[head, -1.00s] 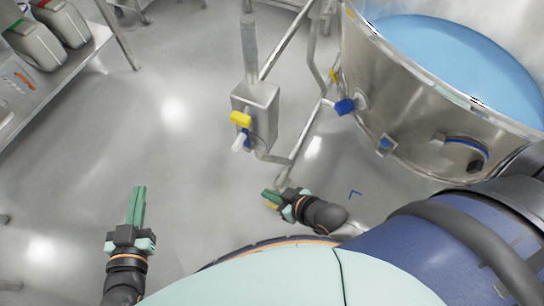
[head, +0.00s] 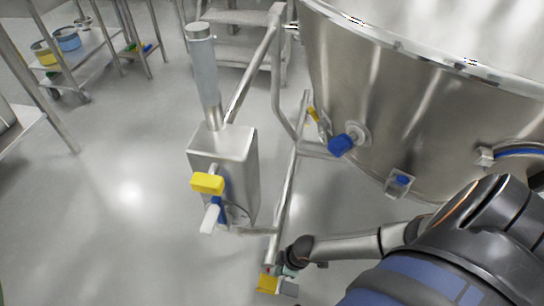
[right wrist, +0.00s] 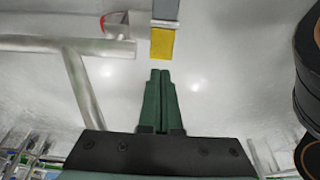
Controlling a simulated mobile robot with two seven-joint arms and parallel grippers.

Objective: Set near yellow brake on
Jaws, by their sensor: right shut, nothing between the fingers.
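A yellow brake pedal (head: 267,284) shows low in the head view, close to the floor by the lower end of the vessel's tube frame. In the right wrist view the yellow pedal (right wrist: 162,43) hangs on a grey bracket, straight ahead of the fingertips. My right gripper (right wrist: 160,73) is shut and empty, its green fingers together, with a small gap seen between the tips and the pedal. In the head view the right gripper (head: 286,269) is beside the pedal and partly hidden by my wrist. My left gripper is out of view.
The large steel vessel (head: 400,110) with a blue valve knob (head: 342,145) fills the right.

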